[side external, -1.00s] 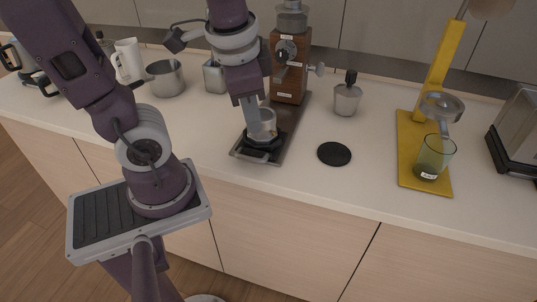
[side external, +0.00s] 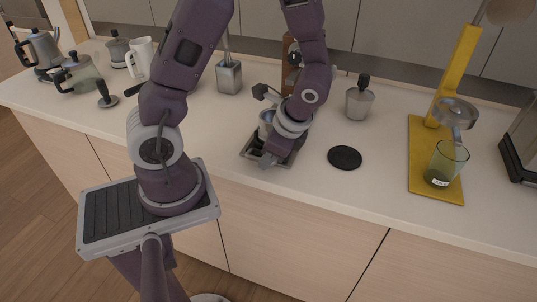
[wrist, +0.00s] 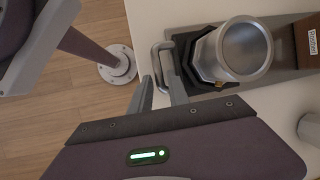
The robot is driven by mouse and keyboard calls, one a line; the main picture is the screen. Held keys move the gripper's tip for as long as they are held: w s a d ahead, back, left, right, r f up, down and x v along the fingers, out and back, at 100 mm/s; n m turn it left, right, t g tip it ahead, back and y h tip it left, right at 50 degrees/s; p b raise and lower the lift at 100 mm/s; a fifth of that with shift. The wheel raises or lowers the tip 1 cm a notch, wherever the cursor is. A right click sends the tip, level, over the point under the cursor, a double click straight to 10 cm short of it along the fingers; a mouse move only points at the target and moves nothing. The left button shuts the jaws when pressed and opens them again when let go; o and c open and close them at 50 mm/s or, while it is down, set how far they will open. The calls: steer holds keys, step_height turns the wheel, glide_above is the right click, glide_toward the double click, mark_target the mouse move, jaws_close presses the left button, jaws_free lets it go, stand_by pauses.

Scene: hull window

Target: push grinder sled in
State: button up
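The grinder sled, a metal base with a loop handle (wrist: 156,62) and a black octagonal seat (wrist: 197,72), sticks out in front of the wooden grinder (wrist: 312,42). A metal cup (wrist: 236,50) stands on the seat. In the side external view the sled's front (side external: 250,153) lies near the counter's front edge, and my arm hides much of the cup and grinder (side external: 287,48). My gripper (wrist: 160,80) is at the handle end of the sled, its fingers apart with a gap between them. It also shows low over the sled's front (side external: 266,162). Contact with the handle is unclear.
A black round mat (side external: 345,157) and a moka pot (side external: 359,100) are right of the sled. A yellow stand (side external: 421,150) with a green glass (side external: 446,163) is farther right. Kettles and pots line the left. The counter's front edge is close to my gripper.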

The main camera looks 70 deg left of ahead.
jaws_close()
steer(key=shift+w, duration=0.1)
stand_by(1.2)
